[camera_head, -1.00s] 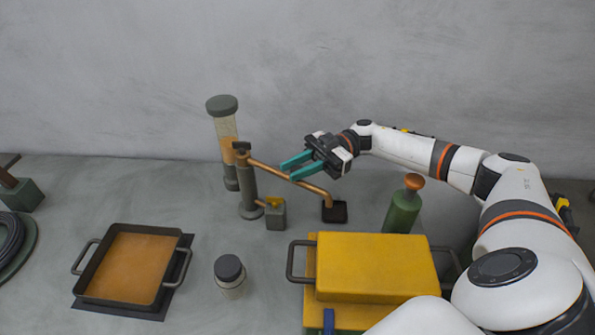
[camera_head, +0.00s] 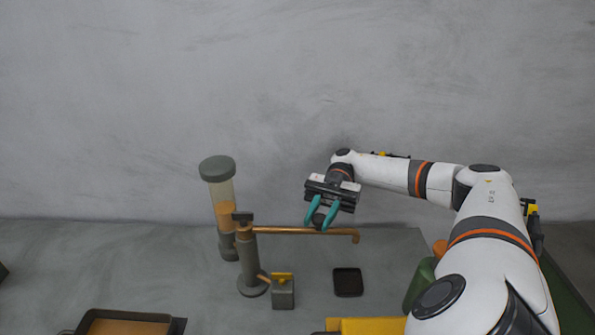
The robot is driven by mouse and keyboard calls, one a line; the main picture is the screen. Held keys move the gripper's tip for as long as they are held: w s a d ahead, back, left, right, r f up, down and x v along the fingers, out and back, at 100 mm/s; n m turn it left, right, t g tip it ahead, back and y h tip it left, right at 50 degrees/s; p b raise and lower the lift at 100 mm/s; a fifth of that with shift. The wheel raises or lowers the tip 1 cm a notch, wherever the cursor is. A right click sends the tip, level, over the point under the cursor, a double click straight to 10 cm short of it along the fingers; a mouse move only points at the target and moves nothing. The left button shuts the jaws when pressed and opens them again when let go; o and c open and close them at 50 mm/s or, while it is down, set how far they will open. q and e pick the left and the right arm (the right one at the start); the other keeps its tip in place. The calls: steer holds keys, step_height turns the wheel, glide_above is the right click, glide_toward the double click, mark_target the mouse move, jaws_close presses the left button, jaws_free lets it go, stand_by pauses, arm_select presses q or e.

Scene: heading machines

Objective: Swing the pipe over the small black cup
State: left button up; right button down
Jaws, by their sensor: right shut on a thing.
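The copper-coloured pipe (camera_head: 285,230) runs to the right from the top of a dark upright post (camera_head: 248,262), with a short bent-down spout at its right end. The small black cup (camera_head: 348,283) stands on the surface to the right of the post. The spout appears above the cup in the picture, apparently farther back towards the wall and not over the cup's opening. My right gripper (camera_head: 318,224), with teal fingers, is shut on the pipe short of its spout; the exact contact is small in view. My left gripper is not in view.
A tall cylinder with a dark cap (camera_head: 220,195) stands behind the post. A small block with a yellow top (camera_head: 283,292) is at its foot. A green bottle (camera_head: 420,282) is partly hidden by my right arm. A yellow box (camera_head: 372,326) and a pan (camera_head: 125,322) show at the bottom edge.

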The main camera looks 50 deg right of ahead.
steer(key=shift+f, duration=0.4)
steer(key=c, duration=1.4)
jaws_free()
steer(key=shift+o, duration=1.2)
steer(key=shift+w+d, duration=0.2)
steer(key=shift+r, duration=0.1)
steer(key=shift+r, duration=0.3)
step_height(320, 180, up, 9)
steer(key=shift+r+b, duration=0.2)
steer(key=shift+b, duration=0.4)
